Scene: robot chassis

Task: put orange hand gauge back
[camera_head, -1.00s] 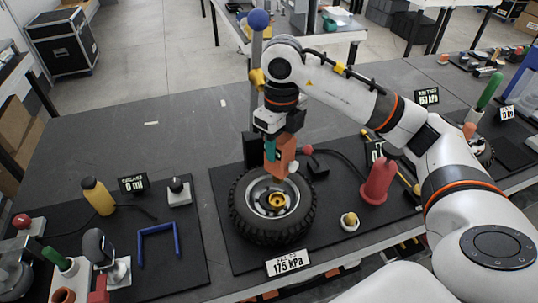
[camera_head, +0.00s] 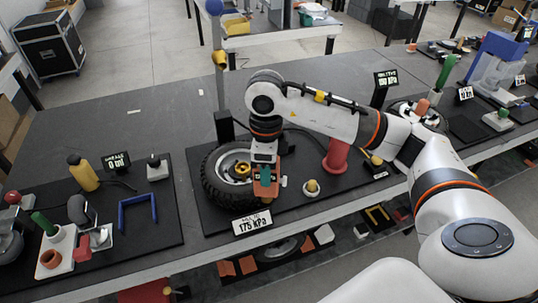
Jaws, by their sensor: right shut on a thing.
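My right gripper (camera_head: 264,172) points down, shut on the orange hand gauge (camera_head: 266,188), with a teal patch between the orange parts. The gauge is partly hidden by the gripper. In the head view they are at the right front edge of the black tyre (camera_head: 212,185), above the black mat (camera_head: 205,218) and just behind the "175 kPa" sign (camera_head: 252,223). I cannot tell whether the gauge touches the mat. My left gripper is not in view.
A yellow-topped knob (camera_head: 312,188) and a red cone (camera_head: 337,155) stand right of the gauge. A blue-topped post (camera_head: 218,60) rises behind the tyre. A blue bracket (camera_head: 138,210) and a yellow bottle (camera_head: 83,173) are on the left mat. The table behind is mostly clear.

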